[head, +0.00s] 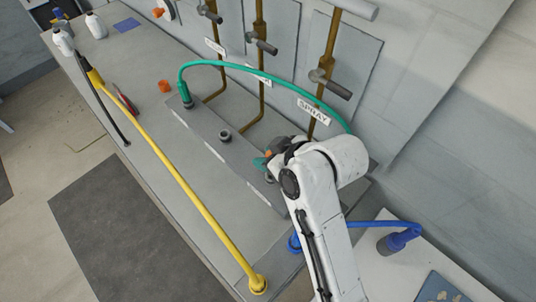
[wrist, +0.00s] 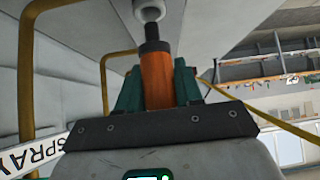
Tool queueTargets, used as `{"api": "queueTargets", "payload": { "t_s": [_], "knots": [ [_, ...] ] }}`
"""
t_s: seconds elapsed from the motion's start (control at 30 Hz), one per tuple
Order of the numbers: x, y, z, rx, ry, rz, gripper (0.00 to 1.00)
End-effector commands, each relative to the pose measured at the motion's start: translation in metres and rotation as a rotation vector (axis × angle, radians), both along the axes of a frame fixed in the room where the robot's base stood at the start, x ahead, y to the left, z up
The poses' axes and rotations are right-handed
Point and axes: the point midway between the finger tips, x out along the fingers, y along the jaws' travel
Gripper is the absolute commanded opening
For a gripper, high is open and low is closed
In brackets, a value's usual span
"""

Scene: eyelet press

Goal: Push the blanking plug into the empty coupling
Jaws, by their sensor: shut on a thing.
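My gripper (wrist: 154,85) is shut on the orange blanking plug (wrist: 157,78), its green fingers on both sides of it. The plug's narrow black tip points away from the jaws, towards a pale round coupling (wrist: 150,10) at the top of the wrist view. The tip overlaps the coupling's near edge in the picture; I cannot tell whether they touch. In the head view my gripper (head: 260,163) is low over the right part of the grey manifold (head: 205,120). A coupling (head: 269,179) shows beside the fingers, partly hidden by my arm. The middle coupling (head: 225,135) stands open with nothing in it.
A green hose (head: 260,72) arches from the left coupling to behind my arm. A yellow hose (head: 180,180) lies along the bench front. A blue hose (head: 385,225) is at the right. Brown pipes with grey valves and a SPRAY label (head: 313,110) line the wall.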

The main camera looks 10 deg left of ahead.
Motion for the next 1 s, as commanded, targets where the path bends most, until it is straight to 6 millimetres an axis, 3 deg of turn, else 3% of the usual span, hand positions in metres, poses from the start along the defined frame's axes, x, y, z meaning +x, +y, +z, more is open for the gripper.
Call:
{"api": "queueTargets", "payload": {
  "t_s": [1.0],
  "knots": [
    [0.0000, -0.0001, -0.0078, 0.000, 0.000, 0.000, 0.04]
  ]
}}
